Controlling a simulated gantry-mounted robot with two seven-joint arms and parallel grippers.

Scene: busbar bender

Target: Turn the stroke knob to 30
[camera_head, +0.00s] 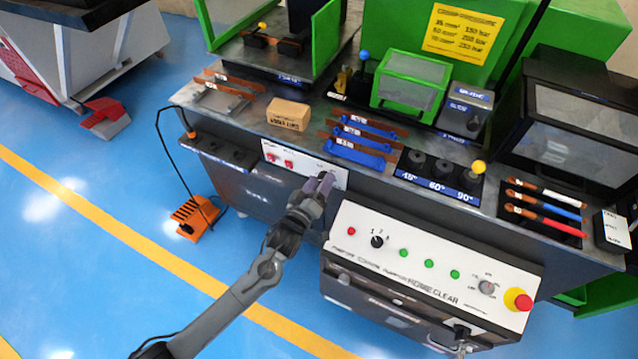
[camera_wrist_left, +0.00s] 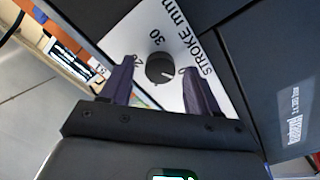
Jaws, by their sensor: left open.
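The stroke knob (camera_wrist_left: 160,68) is a round black knob on a white plate marked STROKE mm. In the left wrist view its pale pointer line points right and slightly down. The printed 30 (camera_wrist_left: 153,36) lies above the knob in that view, so the pointer is not on it. My left gripper (camera_wrist_left: 157,72) is open, with one dark finger on each side of the knob and visible gaps between. In the head view my left gripper (camera_head: 322,186) is at the right end of the white panel (camera_head: 290,160) and hides the knob.
A sloped control console (camera_head: 420,268) with a red stop button (camera_head: 522,300) stands just right of my left arm. Blue-handled tools (camera_head: 360,143) and a cardboard box (camera_head: 288,114) lie on the bench above. The blue floor at left is mostly open.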

